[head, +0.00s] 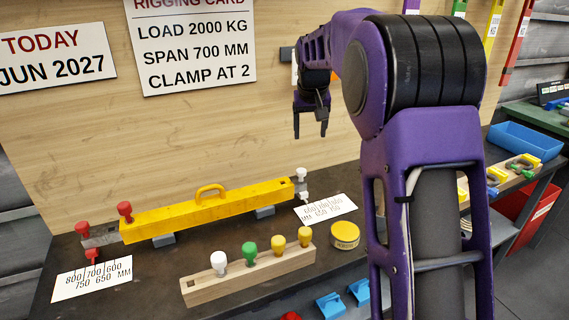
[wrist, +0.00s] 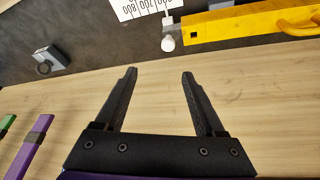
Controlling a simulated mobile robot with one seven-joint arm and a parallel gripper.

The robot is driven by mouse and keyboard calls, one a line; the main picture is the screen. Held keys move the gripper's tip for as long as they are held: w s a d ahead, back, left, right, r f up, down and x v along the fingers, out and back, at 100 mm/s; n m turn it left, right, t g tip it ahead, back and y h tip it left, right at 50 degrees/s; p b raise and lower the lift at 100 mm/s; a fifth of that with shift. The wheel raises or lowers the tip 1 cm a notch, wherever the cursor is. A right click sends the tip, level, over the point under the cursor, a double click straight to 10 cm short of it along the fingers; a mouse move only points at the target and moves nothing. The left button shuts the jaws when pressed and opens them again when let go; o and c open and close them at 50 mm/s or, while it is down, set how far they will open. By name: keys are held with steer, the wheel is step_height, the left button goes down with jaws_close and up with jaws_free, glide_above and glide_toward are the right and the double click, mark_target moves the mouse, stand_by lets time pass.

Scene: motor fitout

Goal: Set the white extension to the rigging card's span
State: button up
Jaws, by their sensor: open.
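The yellow beam (head: 205,208) with a handle lies across the bench, its end also in the wrist view (wrist: 235,25). A white knob (head: 301,174) stands at its right end, the white extension's side, and shows in the wrist view (wrist: 168,42). A scale card (head: 325,208) lies beside that end, partly cut off in the wrist view (wrist: 145,8). The extension's exact setting is too small to read. The rigging card (head: 196,45) reads load 2000 kg, span 700 mm, clamp at 2. My gripper (head: 310,128) is open and empty, high above the bench near the back board.
Red knobs (head: 125,210) and another scale card (head: 92,279) are at the beam's left end. A wooden rack (head: 248,276) with white, green and yellow pegs and a yellow tin (head: 344,235) stand in front. A grey fitting (wrist: 47,62) sits left in the wrist view.

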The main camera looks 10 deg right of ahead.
mark_target(302, 170)
steer(key=x, duration=0.6)
steer(key=a+x, duration=0.1)
steer(key=x, duration=1)
steer(key=shift+w+a+f, duration=0.3)
steer(key=shift+a+f, duration=0.05)
steer(key=shift+a, duration=0.05)
jaws_close()
stand_by(0.7)
